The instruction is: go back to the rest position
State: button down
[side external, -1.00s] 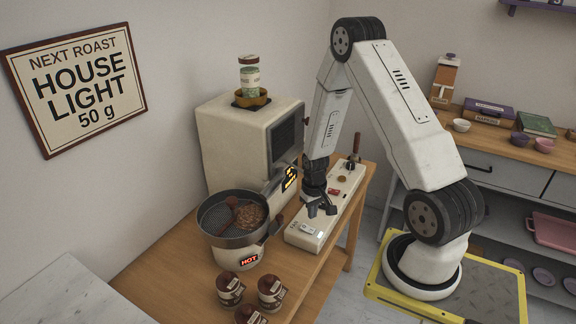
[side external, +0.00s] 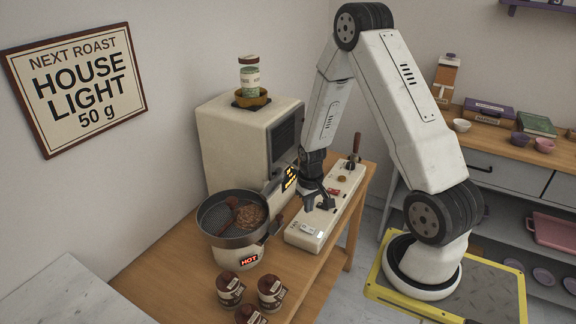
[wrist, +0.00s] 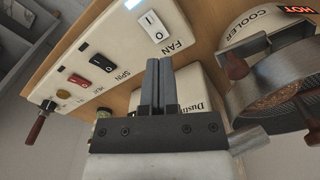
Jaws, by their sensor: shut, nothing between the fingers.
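My gripper (side external: 319,203) is shut and empty. In the side external view it hangs over the cream control panel (side external: 309,240), near its middle. In the wrist view its two fingers (wrist: 160,82) are pressed together, with the panel (wrist: 112,50) beyond them. I cannot tell the exact gap between the fingertips and the panel.
A round metal cooler (side external: 204,226) with brown beans and a lit HOT sign stands left of the panel. Several jars (side external: 230,290) stand at the table's front. Space above the panel's right is open.

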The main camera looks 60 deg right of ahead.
jog(key=s+a+r+n+t, duration=0.1)
jog(key=a+r+n, duration=0.1)
jog(key=a+r, duration=0.5)
jog(key=s+a+r+n+t, duration=0.1)
jog(key=a+r+n, duration=0.2)
jog(key=a+r, duration=0.4)
jog(key=a, duration=0.5)
jog(key=shift+s+a+r+n, duration=0.3)
jog(key=shift+s+r, duration=0.05)
jog(key=shift+s, duration=0.05)
